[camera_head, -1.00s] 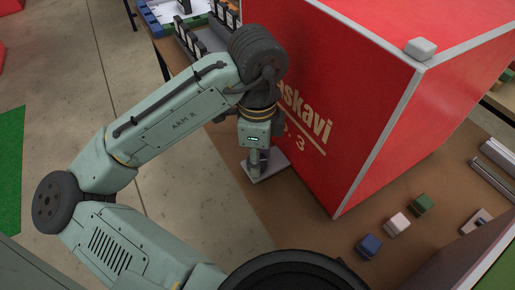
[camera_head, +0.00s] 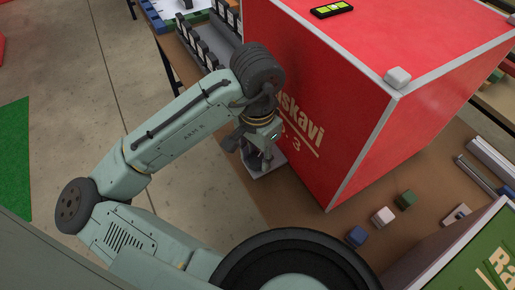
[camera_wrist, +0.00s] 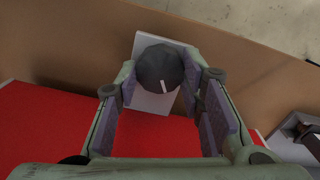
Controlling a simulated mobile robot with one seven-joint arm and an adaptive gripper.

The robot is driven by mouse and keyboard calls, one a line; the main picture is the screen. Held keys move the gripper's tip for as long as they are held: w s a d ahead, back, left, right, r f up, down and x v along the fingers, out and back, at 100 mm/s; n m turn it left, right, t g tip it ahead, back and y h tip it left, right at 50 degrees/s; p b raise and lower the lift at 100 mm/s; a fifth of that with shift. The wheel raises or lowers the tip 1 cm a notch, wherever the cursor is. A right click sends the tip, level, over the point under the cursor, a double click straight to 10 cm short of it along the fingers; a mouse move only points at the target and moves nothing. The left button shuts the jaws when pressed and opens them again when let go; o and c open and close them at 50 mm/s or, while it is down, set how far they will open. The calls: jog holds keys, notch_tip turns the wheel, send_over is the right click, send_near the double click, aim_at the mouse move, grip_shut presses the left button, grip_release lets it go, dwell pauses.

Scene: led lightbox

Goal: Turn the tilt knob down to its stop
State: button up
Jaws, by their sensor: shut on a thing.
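The tilt knob (camera_wrist: 160,66) is a dark round knob with a white pointer line, on a pale grey plate (camera_wrist: 150,101). In the wrist view the pointer aims down, slightly right. My gripper (camera_wrist: 160,72) is shut on the knob, with one finger on its left and one on its right. In the head view my gripper (camera_head: 256,160) reaches down to the pale plate (camera_head: 272,168) beside the red box; the knob is hidden there by the gripper.
The large red box (camera_head: 330,90) stands close beside the plate on the brown table (camera_head: 300,220). Blue (camera_head: 357,236), pink (camera_head: 383,216) and green (camera_head: 405,200) cubes lie right of it. A green-faced box (camera_head: 490,265) is at the lower right.

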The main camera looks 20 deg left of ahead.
aim_at(256, 158)
jog(key=n+p, duration=0.3)
jog(key=n, duration=0.3)
jog(key=shift+r, duration=0.2)
jog(key=shift+a+f+n+p, duration=0.15)
jog(key=shift+n+p, duration=1.05)
jog(key=shift+n, duration=1.3)
jog(key=o, duration=1.2)
jog(key=shift+c, duration=0.2)
notch_tip(256, 158, up, 12)
jog(key=shift+s, duration=0.1)
